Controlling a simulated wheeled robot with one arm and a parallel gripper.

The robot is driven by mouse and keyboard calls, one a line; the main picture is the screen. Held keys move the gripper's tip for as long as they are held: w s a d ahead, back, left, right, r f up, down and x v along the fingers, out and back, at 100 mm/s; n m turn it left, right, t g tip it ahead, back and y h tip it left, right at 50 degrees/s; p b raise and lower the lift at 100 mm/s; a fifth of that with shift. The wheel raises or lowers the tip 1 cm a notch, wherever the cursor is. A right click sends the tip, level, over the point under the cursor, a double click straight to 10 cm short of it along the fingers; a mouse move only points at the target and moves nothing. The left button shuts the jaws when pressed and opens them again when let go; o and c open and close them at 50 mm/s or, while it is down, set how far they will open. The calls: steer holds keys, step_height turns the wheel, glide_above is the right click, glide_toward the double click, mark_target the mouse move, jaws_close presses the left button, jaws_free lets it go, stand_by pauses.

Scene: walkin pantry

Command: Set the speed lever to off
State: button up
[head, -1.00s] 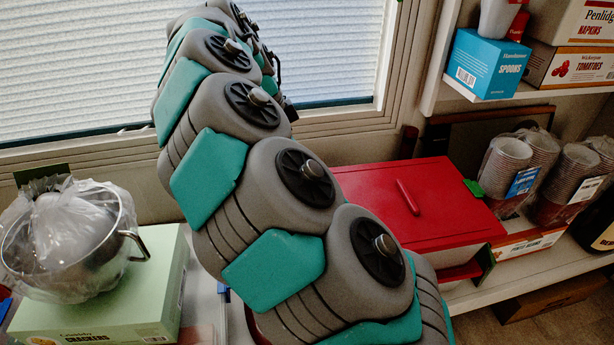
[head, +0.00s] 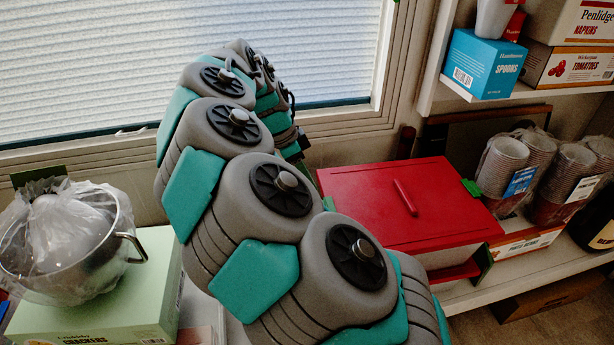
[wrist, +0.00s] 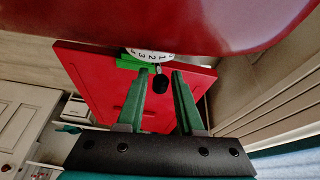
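The speed lever shows in the wrist view as a small black knob (wrist: 161,84) on a thin stem. It sits below a white numbered dial (wrist: 150,54) on the underside edge of a glossy red body (wrist: 190,20). My gripper (wrist: 160,77) is open, its two green fingers pointing at the dial. The knob appears between the fingers, nearer the right one; I cannot tell whether either touches it.
A red lidded box (head: 400,210) stands right of my arm; its red face (wrist: 100,85) shows behind the fingers. A pot wrapped in plastic (head: 70,245) sits on a green crackers box (head: 100,315) at left. A window (head: 200,60) is behind. Shelves with cups (head: 535,165) are at right.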

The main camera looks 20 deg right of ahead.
jaws_close()
steer(key=shift+w+g+p, duration=0.1)
steer(key=shift+g+p, duration=0.2)
steer(key=shift+p, duration=0.1)
steer(key=shift+w+p, duration=0.1)
steer(key=shift+p, duration=0.2)
steer(key=shift+w+f+g+p, duration=0.15)
steer(key=shift+w+g+p, duration=0.1)
steer(key=shift+g+p, duration=0.35)
steer(key=shift+w+d+f+n+g+y+p, duration=0.1)
steer(key=shift+w+f+n+g+y+p, duration=0.2)
steer(key=shift+g, duration=0.4)
steer(key=shift+w+f+n+g+y+p, duration=0.1)
steer(key=shift+w+f+n+g+p, duration=0.15)
steer(key=shift+g+p, duration=0.35)
steer(key=shift+w+d+r, duration=0.1)
steer(key=shift+o, duration=1.5)
jaws_free()
